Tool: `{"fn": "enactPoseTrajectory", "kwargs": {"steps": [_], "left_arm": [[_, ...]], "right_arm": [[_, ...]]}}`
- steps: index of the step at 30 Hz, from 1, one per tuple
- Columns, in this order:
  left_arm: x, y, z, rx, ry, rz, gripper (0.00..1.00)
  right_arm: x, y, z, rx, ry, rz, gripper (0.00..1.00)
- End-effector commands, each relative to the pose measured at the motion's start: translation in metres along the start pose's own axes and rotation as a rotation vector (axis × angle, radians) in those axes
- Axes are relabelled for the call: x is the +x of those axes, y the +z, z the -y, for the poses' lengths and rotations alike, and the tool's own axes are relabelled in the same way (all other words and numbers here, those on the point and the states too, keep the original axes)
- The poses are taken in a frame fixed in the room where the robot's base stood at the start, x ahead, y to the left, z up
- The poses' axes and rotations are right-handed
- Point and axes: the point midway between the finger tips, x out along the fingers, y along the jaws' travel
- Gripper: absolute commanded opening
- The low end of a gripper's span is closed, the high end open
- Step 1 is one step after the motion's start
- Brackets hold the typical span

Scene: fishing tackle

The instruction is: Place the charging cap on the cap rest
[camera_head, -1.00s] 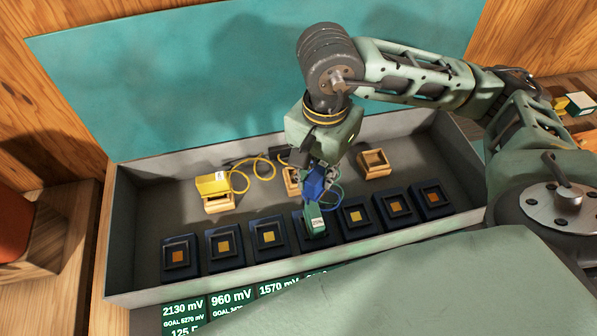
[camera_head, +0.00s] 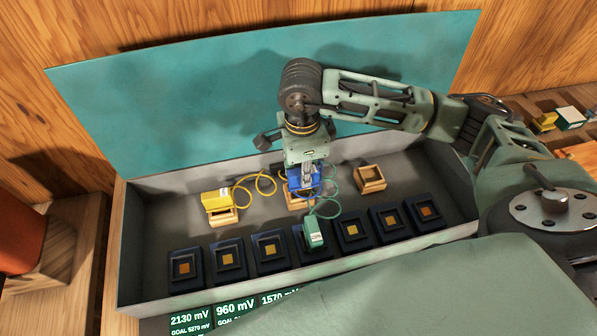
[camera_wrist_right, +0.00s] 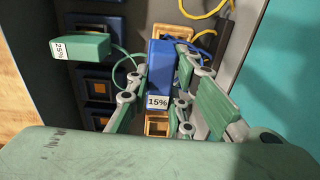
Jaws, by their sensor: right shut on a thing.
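In the right wrist view the blue cap (camera_wrist_right: 160,70) is marked 15% and sits between the fingers. A wooden cap rest (camera_head: 294,203) shows partly behind and below the blue cap in the head view; most of it is hidden. I cannot tell whether cap and rest touch. An empty wooden rest (camera_head: 369,179) stands to the right. A yellow cap (camera_head: 216,198) is on the left rest (camera_head: 224,217). My left gripper is not in view.
A row of dark blue cells (camera_head: 227,258) lines the case's front. A green cap (camera_head: 314,235), marked 25% in the right wrist view, sits on the middle cell. A yellow cable (camera_head: 262,181) loops left of my gripper. The teal lid (camera_head: 180,100) stands open behind.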

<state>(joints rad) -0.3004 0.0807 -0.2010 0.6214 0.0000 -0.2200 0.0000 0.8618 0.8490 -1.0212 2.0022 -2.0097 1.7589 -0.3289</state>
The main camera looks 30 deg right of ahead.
Motion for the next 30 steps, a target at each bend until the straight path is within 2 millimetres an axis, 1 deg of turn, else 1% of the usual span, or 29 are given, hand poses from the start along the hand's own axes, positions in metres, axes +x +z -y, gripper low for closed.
{"fn": "enactPoseTrajectory", "kwargs": {"steps": [1, 6, 9, 15, 18, 25, 29, 30], "left_arm": [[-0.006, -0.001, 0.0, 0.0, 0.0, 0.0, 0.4], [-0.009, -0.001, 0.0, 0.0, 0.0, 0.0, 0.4], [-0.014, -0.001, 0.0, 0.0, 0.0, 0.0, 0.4], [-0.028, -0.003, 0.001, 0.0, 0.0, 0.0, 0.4], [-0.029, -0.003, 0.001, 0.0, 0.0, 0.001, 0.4], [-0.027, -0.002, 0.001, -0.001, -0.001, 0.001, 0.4], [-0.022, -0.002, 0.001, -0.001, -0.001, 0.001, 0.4], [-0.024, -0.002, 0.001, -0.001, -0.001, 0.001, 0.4]], "right_arm": [[0.002, 0.003, 0.007, 0.003, 0.003, 0.001, 0.0], [0.012, 0.007, 0.02, -0.001, 0.0, 0.001, 0.0], [0.018, 0.007, 0.021, 0.0, 0.003, -0.001, 0.0], [0.046, 0.008, 0.021, 0.0, 0.003, -0.001, 0.0], [0.053, 0.008, 0.021, -0.001, 0.001, 0.001, 0.0], [0.054, 0.008, 0.021, -0.001, -0.001, 0.001, 0.0], [0.058, 0.008, 0.021, -0.001, -0.001, 0.001, 0.0], [0.057, 0.008, 0.021, -0.001, 0.0, 0.001, 0.22]]}}
